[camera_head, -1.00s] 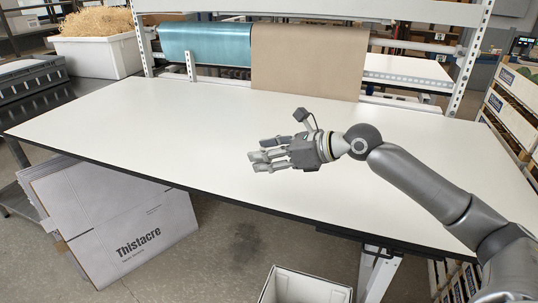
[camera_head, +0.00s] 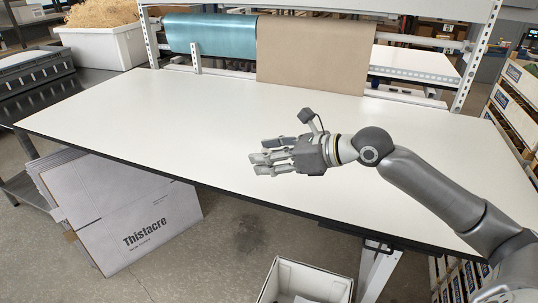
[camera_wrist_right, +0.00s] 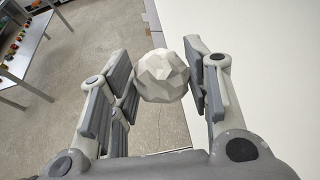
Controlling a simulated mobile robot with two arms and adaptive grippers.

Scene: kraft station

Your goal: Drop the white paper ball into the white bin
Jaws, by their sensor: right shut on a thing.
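The white paper ball (camera_wrist_right: 162,76) is a faceted, crumpled ball held between the fingers of my right gripper (camera_wrist_right: 165,85) in the right wrist view. In the head view my right gripper (camera_head: 268,158) is over the white table, its fingers pointing left; the ball is hard to make out there. The white bin (camera_head: 308,281) stands on the floor at the bottom, in front of the table, partly cut off by the frame edge. Something pale shows inside it. My left gripper is in neither view.
The white table (camera_head: 130,112) is bare, and its dark front edge lies between my right gripper and the bin. Flat cardboard (camera_head: 125,215) marked Thistacre leans below at left. A tub of shredded filler (camera_head: 100,45) and paper rolls (camera_head: 310,55) stand at the back.

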